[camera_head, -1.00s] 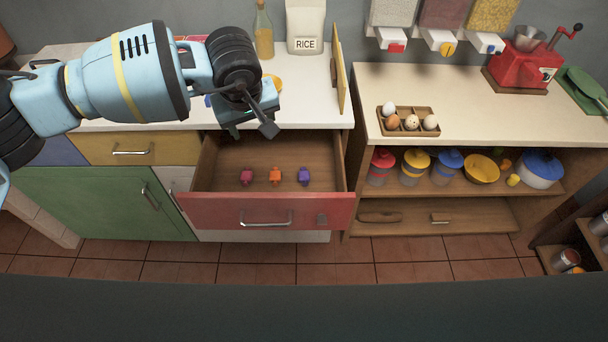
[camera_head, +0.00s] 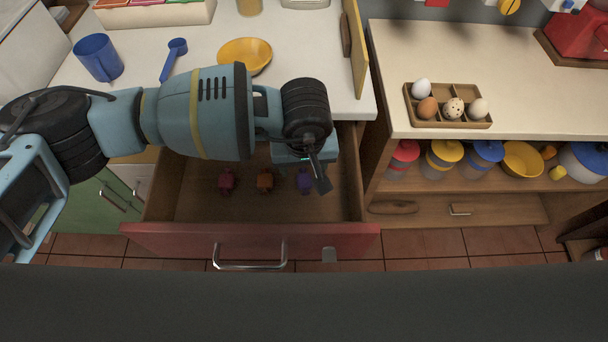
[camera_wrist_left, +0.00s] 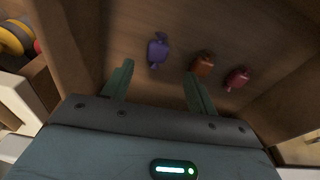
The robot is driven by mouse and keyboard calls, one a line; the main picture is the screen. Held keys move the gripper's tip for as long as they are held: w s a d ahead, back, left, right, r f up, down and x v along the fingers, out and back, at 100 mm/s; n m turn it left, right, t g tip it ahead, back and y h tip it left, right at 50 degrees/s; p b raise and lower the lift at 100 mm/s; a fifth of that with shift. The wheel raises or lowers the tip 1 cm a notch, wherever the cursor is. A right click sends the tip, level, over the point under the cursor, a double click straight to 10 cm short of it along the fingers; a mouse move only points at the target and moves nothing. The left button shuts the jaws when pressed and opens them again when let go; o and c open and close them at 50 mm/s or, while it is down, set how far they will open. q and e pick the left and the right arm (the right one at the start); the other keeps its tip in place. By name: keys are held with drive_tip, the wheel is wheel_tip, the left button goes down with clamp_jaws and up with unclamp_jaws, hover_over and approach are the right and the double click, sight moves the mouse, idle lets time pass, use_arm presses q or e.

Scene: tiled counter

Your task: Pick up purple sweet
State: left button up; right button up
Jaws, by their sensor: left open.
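The purple sweet (camera_head: 305,181) lies on the floor of the open red-fronted drawer (camera_head: 180,238), the rightmost of three sweets in the head view. In the left wrist view the purple sweet (camera_wrist_left: 158,50) lies beyond and between the fingers. My left gripper (camera_head: 318,172) is over the right part of the drawer, above and close to the purple sweet. Its fingers (camera_wrist_left: 158,88) are apart with nothing between them. An orange sweet (camera_head: 265,181) and a dark pink sweet (camera_head: 227,180) lie in a row to the left. My right gripper is not in view.
The drawer walls surround the sweets, with the right wall near my gripper. A yellow board (camera_head: 355,50) stands upright on the counter's right edge. A blue mug (camera_head: 98,58), blue scoop (camera_head: 174,58) and yellow bowl (camera_head: 245,54) sit behind my arm. An egg tray (camera_head: 447,118) rests on the right counter.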

sight(304, 179)
use_arm(q)
drive_tip(key=shift+f, duration=0.9)
drive_tip(key=shift+w+d+f, duration=0.1)
drive_tip(key=shift+w+f, duration=0.15)
drive_tip(key=shift+f, duration=0.7)
drive_tip(key=shift+w+a+f, duration=0.1)
drive_tip(key=shift+w+f, duration=0.2)
drive_tip(key=shift+f, duration=0.65)
drive_tip(key=shift+w+d+f, duration=0.1)
drive_tip(key=shift+w+f, duration=0.15)
drive_tip(key=shift+f, duration=0.7)
drive_tip(key=c, duration=1.1)
drive_tip(key=shift+o, duration=0.2)
wheel_tip(304, 179, up, 10)
